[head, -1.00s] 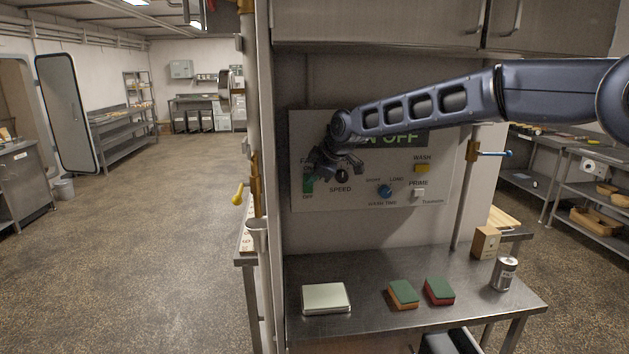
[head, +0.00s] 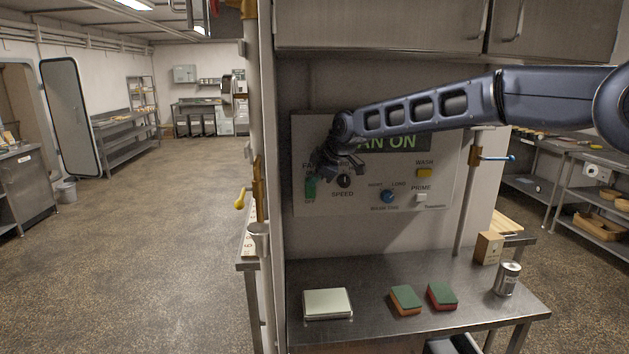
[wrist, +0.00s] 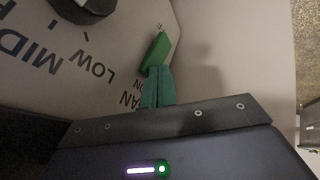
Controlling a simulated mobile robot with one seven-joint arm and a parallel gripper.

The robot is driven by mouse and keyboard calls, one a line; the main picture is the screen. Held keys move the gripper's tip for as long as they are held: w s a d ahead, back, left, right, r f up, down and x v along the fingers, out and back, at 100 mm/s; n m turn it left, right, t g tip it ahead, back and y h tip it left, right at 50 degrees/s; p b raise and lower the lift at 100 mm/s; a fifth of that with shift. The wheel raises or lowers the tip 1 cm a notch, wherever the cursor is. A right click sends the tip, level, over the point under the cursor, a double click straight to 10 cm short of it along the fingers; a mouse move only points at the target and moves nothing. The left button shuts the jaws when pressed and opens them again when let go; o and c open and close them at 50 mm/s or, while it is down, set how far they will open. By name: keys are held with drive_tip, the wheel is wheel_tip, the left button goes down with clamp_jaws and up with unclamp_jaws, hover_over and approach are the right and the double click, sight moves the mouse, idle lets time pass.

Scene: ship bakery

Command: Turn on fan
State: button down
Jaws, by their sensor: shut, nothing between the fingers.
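The white control panel (head: 440,200) is on the wall above the steel table. Its dark display (head: 400,143) is partly covered by my arm and shows green letters reading "AN ON". The green fan switch (head: 310,189) is at the panel's left, and it also shows in the wrist view (wrist: 155,51), tilted. My gripper (head: 318,178) is shut and empty, just above and beside the switch. In the wrist view its teal fingertips (wrist: 157,86) are together, pointing at the switch's near end. I cannot tell whether they touch it.
A black speed knob (head: 345,181), a blue wash-time knob (head: 388,197), a yellow wash button (head: 424,173) and a white prime button (head: 421,197) share the panel. Sponges (head: 406,299), a scale (head: 327,304) and a can (head: 507,278) are on the table (head: 370,322) below. A yellow-handled lever (head: 240,199) is left.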

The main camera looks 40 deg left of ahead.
drive_tip(key=shift+r, duration=0.55)
drive_tip(key=shift+s, duration=0.1)
drive_tip(key=v, duration=1.2)
drive_tip(key=shift+s, duration=0.4)
